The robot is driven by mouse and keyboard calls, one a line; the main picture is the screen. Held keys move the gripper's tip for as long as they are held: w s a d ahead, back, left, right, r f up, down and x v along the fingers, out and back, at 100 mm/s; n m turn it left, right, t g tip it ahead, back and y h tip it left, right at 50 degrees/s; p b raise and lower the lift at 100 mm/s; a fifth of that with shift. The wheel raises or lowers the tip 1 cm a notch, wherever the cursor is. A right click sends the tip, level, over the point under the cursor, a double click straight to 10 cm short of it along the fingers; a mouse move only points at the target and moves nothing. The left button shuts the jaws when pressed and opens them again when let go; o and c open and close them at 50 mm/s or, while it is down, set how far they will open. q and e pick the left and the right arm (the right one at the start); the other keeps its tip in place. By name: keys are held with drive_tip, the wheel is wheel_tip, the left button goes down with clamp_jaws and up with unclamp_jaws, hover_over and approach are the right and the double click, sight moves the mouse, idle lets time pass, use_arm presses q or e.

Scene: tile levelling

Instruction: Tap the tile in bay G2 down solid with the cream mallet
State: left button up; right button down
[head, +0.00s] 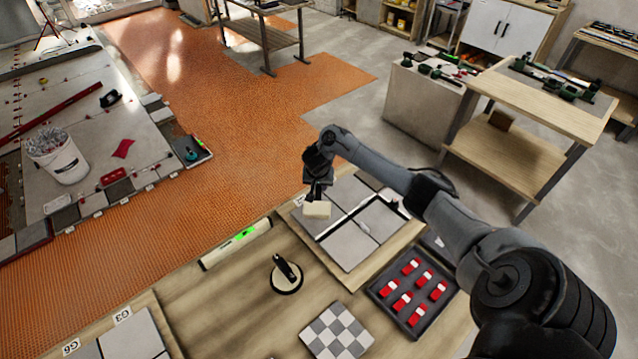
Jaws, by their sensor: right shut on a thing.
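My right gripper (318,184) is shut on the cream mallet, gripping it from above. The mallet's cream head (317,209) is over the far-left tile (322,196) of a board with several grey tiles; I cannot tell whether it touches the tile. A grey near tile (349,245) and a right tile (379,222) lie on the same board, with dark gaps and a pale strip between them. A small label at the board's far-left edge is too small to read, so I cannot confirm which bay is G2. My left gripper is not in view.
A level (236,243) with a green vial, a black-handled suction cup (287,273), a checkered tile (337,331) and a dark tray (425,318) of red-and-white pieces surround the board on the bench. Labels G3 (122,316) and G6 (71,346) mark another board at lower left.

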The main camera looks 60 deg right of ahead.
drive_tip(key=shift+f, duration=0.25)
wheel_tip(320, 180, down, 4)
drive_tip(key=shift+f+b, duration=0.15)
drive_tip(key=shift+b, duration=1)
drive_tip(key=shift+p, duration=0.3)
wheel_tip(320, 180, up, 5)
drive_tip(key=p, duration=0.6)
drive_tip(key=shift+p, duration=0.4)
